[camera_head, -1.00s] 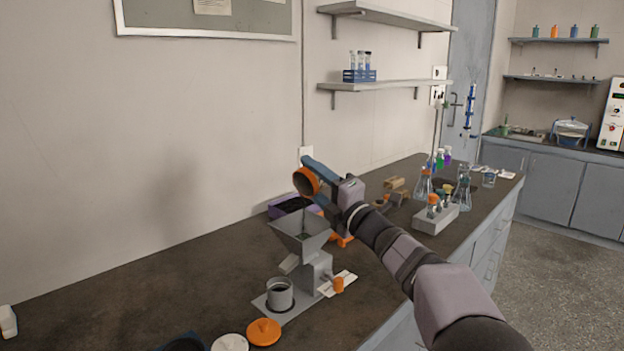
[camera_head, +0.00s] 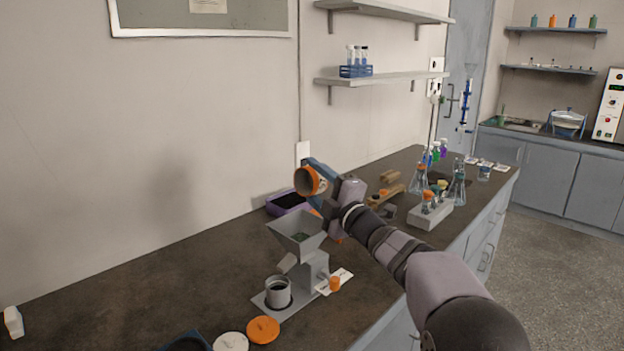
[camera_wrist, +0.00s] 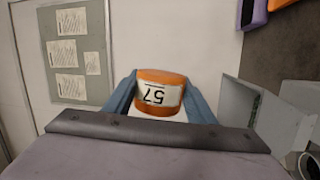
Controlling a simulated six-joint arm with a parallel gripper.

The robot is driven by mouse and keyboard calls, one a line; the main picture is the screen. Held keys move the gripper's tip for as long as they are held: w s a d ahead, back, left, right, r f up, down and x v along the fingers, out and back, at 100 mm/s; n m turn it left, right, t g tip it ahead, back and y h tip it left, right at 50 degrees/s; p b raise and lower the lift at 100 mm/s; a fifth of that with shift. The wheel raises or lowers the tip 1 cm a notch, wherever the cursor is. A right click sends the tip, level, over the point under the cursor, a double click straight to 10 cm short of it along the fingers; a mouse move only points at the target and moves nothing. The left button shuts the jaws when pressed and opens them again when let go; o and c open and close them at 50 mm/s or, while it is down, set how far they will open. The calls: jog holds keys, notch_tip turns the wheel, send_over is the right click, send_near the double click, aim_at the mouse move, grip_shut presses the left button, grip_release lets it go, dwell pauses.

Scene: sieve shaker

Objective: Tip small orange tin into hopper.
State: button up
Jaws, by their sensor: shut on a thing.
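My gripper (camera_head: 312,181) is shut on the small orange tin (camera_head: 304,182), which is held tilted with its open mouth facing left in the head view. The hopper's edge also shows at the right of the wrist view (camera_wrist: 245,100). The inside of the tin looks empty or too dark to tell.
A grey cup (camera_head: 278,293) stands under the hopper's spout. An orange lid (camera_head: 263,329) and a white lid (camera_head: 231,342) lie in front. A purple tray (camera_head: 287,202) is behind the hopper.

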jog(key=m+p, duration=0.1)
jog(key=p, duration=0.1)
jog(key=m+h+p, duration=0.1)
jog(key=m+p, duration=0.1)
jog(key=shift+w+d+r+m, duration=0.2)
jog(key=shift+r+m, duration=0.1)
jog(key=shift+r, duration=0.05)
jog(key=shift+f+m+g+p, duration=0.15)
jog(key=shift+m+g+p, duration=0.2)
jog(key=shift+p, duration=0.5)
jog(key=shift+w+d+f+m, duration=0.1)
jog(key=shift+f+m, duration=0.05)
jog(key=shift+m, duration=0.1)
jog(key=shift+p, duration=0.5)
jog(key=shift+r+m+h+p, duration=0.3)
jog(key=shift+m+p, duration=0.4)
jog(key=shift+p, duration=0.25)
jog(key=m+p, duration=0.2)
jog(key=p, duration=0.2)
jog(key=shift+f+g, duration=0.15)
jog(key=shift+g, duration=0.2)
jog(key=shift+f+m+p, duration=0.1)
jog(key=shift+m+p, duration=0.4)
jog(key=shift+p, duration=0.1)
jog(key=shift+f, duration=0.15)
